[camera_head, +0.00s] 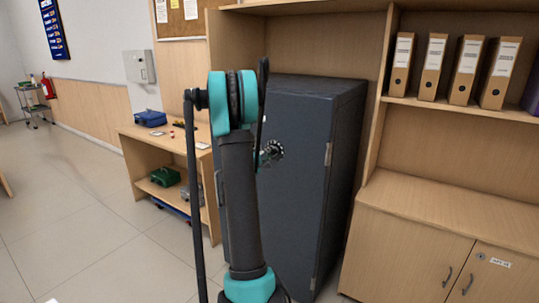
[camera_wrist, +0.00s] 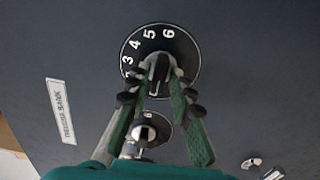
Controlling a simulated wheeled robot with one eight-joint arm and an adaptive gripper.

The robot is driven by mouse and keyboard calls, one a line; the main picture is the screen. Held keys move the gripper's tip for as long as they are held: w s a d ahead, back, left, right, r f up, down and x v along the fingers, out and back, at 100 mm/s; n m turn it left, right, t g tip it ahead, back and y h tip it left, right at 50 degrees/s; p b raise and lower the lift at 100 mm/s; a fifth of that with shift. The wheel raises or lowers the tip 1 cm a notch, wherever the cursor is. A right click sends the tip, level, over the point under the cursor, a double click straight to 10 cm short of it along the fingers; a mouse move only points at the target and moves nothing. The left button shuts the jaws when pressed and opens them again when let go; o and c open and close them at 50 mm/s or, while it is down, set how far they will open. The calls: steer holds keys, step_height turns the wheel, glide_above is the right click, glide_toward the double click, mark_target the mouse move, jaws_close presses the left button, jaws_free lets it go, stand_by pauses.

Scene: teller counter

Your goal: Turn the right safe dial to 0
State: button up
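The dark grey safe (camera_head: 305,190) stands behind my arm in the head view. A black dial with white marks (camera_head: 275,149) shows on its door, partly hidden by my arm. In the wrist view the dial (camera_wrist: 181,45) is at the top, with 2 to 6 readable on its left and upper rim; the rest is covered by my fingers. My gripper (camera_wrist: 159,74) has its fingertips closed in on both sides of the dial's central knob (camera_wrist: 158,66). A second, smaller round control (camera_wrist: 146,131) lies between the fingers lower down. I cannot tell which number is at the index mark.
A label (camera_wrist: 61,111) and a small metal fitting (camera_wrist: 251,163) are on the safe's face. In the head view, a wooden table (camera_head: 140,165) is left of the safe and a wooden cabinet (camera_head: 410,240) is right. The floor at left is open.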

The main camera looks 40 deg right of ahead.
steer(key=shift+o, duration=0.6)
steer(key=v, duration=1.2)
steer(key=s+a+f+m+g+y, duration=0.1)
steer(key=s+a+f+y, duration=0.4)
steer(key=s+a, duration=0.3)
steer(key=s+a+f+m+g+y, duration=0.1)
steer(key=s+a+f+y, duration=0.4)
steer(key=a, duration=0.8)
steer(key=s+a+f+m+y, duration=0.2)
steer(key=s+a+f+y, duration=0.3)
steer(key=s+a, duration=0.6)
steer(key=shift+m+g+y, duration=0.3)
steer(key=shift+g+y, duration=0.1)
steer(key=shift+y, duration=0.4)
